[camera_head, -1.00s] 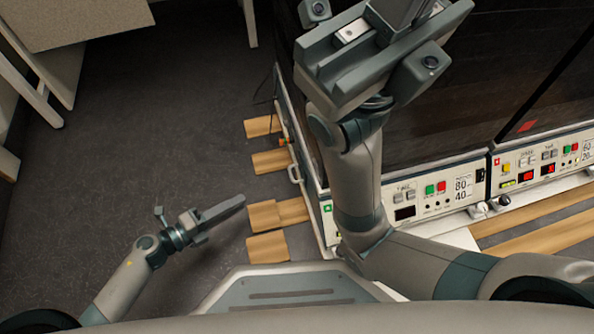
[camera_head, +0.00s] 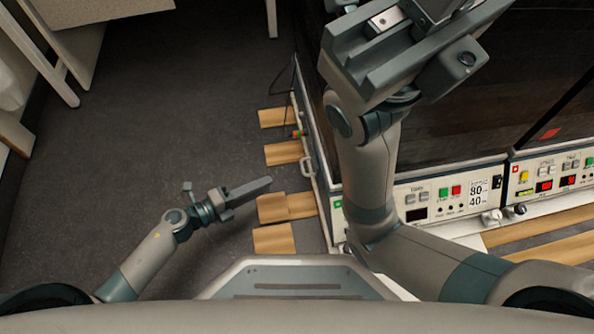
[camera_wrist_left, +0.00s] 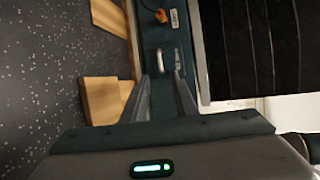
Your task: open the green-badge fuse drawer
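The green badge (camera_head: 338,205) is at the left end of the white front panel of the left shaker unit (camera_head: 430,200). On this unit's left side are a metal handle (camera_head: 307,166) and a small orange connector (camera_head: 298,134). The left wrist view shows the handle (camera_wrist_left: 160,60) beyond the fingertips and the connector (camera_wrist_left: 161,15) farther up. I cannot clearly make out the fuse drawer. My left gripper (camera_head: 268,184) is left of the unit, apart from it; its two fingers (camera_wrist_left: 162,75) are spread and empty. My right gripper (camera_head: 370,60) is large at the top; its fingertips are unclear.
Wooden slats (camera_head: 274,238) stick out from under the unit's left side. A second unit with a red badge (camera_head: 515,169) stands to the right. My right arm hides part of the left unit's front. A table (camera_head: 95,20) stands at the upper left, with open floor (camera_head: 190,110) between.

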